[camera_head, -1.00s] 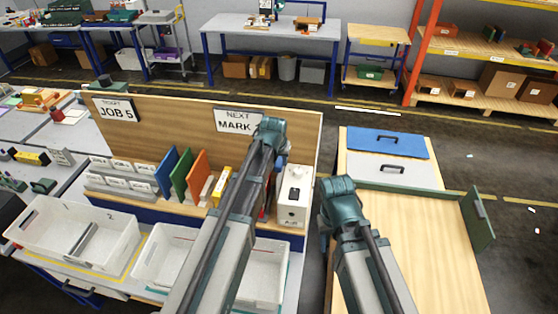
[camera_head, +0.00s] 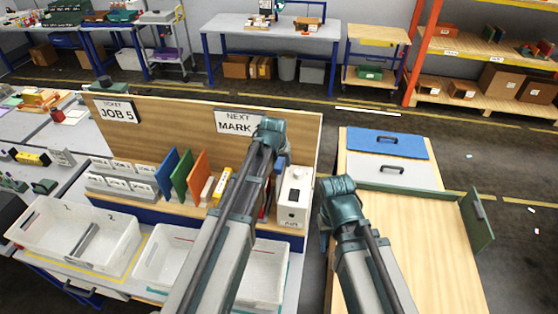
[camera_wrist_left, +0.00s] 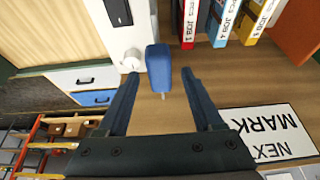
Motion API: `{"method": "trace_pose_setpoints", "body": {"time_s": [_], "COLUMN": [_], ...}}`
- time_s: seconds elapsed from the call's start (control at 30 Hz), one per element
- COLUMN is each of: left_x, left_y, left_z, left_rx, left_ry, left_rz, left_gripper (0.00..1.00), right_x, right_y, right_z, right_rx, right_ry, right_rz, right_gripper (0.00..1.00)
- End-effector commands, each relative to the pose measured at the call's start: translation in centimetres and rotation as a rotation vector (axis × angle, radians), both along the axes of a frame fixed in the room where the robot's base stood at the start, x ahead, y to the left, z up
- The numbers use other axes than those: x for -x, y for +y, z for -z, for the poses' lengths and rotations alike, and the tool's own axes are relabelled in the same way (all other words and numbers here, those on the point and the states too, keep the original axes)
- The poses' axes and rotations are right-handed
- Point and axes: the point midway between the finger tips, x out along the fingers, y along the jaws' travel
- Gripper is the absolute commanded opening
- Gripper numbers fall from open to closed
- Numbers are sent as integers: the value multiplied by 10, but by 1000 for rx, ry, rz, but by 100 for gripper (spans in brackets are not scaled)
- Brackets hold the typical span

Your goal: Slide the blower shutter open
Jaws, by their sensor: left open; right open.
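A white box-shaped unit (camera_head: 293,200), which I take to be the blower, stands at the right end of the shelf. In the left wrist view the white unit (camera_wrist_left: 122,38) shows a dark slot and a round knob. A blue, paddle-like piece (camera_wrist_left: 158,62) sits beside it, between the tips of my left gripper (camera_wrist_left: 160,80). The jaws are open, with a gap on both sides of the piece. In the head view my left arm hides most of this gripper (camera_head: 280,163). My right gripper (camera_head: 324,228) is by the wooden cabinet top, its fingers mostly hidden. I cannot make out which part is the shutter.
A wooden back panel (camera_head: 180,128) with job signs stands behind the shelf. Coloured binders (camera_head: 181,184) stand left of the white unit. White bins (camera_head: 75,235) are in front. The wooden cabinet top (camera_head: 410,240) at right is clear.

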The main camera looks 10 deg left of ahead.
Motion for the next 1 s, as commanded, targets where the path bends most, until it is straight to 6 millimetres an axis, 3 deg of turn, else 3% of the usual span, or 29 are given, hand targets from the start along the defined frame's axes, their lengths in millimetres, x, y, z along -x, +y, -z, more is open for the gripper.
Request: {"method": "trace_pose_setpoints", "body": {"time_s": [0.53,0.7,1.0], "left_x": [109,121,121], "left_y": [0,-1,-1], "left_z": [-1,-1,-1], "left_rx": [0,0,0], "left_ry": [0,0,0], "left_rz": [0,0,0], "left_gripper": [68,68,68], "right_x": [0,0,0], "right_y": [0,0,0], "right_z": [-1,-1,-1], "right_rx": [0,0,0], "right_ry": [0,0,0], "right_rz": [1,1,1], "right_gripper": [50,50,50]}}
